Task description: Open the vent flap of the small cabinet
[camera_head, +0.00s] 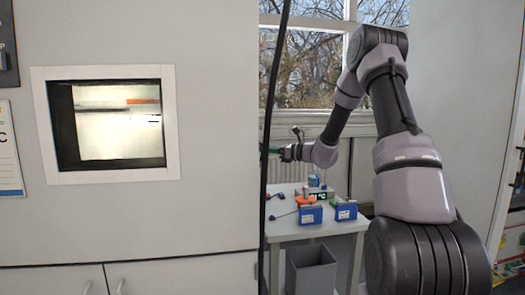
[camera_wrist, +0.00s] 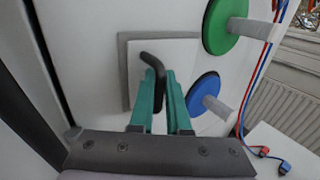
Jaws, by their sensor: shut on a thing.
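The vent flap (camera_wrist: 185,55) shows in the wrist view as a light panel with a grey border at its left and top, on a white cabinet face. Its black bent handle (camera_wrist: 151,60) sticks out toward me. My gripper (camera_wrist: 163,78) has teal fingers, one on each side of the handle, and is shut on it. The fingers and the dark palm hide the lower part of the flap. I cannot tell whether the flap stands away from its frame. In the head view my gripper is mostly hidden behind the edge of the big cabinet wall.
A green disc (camera_wrist: 222,22) and a blue disc (camera_wrist: 203,92) with grey handles stick out close to the right of my fingers. Red and blue cables (camera_wrist: 262,75) hang beside them. A small table (camera_head: 325,225) with blue boxes and a grey bin (camera_head: 311,270) stand below my arm.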

